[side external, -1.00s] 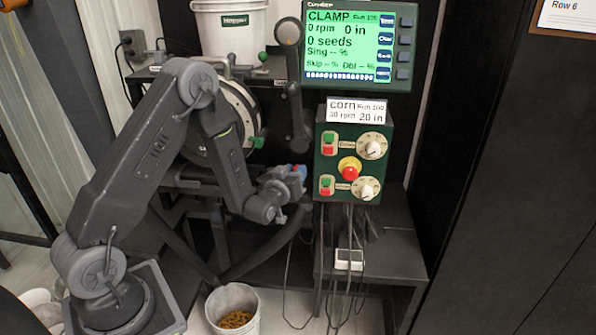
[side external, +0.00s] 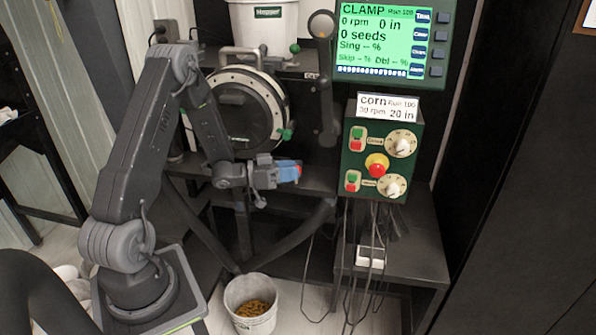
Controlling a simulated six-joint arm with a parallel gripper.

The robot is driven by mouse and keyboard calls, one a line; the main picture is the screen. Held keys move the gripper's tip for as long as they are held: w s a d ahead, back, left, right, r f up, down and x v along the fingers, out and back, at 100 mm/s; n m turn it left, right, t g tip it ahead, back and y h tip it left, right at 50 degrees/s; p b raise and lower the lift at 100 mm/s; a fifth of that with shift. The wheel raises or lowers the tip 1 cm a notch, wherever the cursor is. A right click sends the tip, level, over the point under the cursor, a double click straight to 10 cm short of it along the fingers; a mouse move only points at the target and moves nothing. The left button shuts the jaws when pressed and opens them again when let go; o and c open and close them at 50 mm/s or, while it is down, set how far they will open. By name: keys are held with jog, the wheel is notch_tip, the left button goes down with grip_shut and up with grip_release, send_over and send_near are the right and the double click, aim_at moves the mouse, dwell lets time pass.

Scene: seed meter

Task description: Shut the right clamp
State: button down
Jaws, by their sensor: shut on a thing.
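The round seed meter (side external: 247,108) stands upright on the dark stand, its face toward the camera. A clamp with a green handle (side external: 285,134) sits at its lower right edge; whether it is open or shut is too small to tell. Another green handle (side external: 294,48) shows above the meter, below the white bucket. My gripper (side external: 287,172) is below the meter, to its lower right, apart from the green clamp handle. Its blue fingers are closed together, with a small red thing (side external: 297,164) at the tips. The fingers hide most of what is between them.
The display (side external: 382,42) reads CLAMP, 0 rpm, 0 seeds. The green control box (side external: 380,158) with buttons and knobs stands close to the right. A dark lever (side external: 324,85) hangs beside the meter. A bucket of corn (side external: 251,306) stands on the floor below.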

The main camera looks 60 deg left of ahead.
jog(key=shift+s+a, duration=0.45)
jog(key=shift+a, duration=0.4)
jog(key=c, duration=1.1)
grip_release()
jog(key=v, duration=0.7)
jog(key=shift+s, duration=0.2)
jog(key=shift+a, duration=0.1)
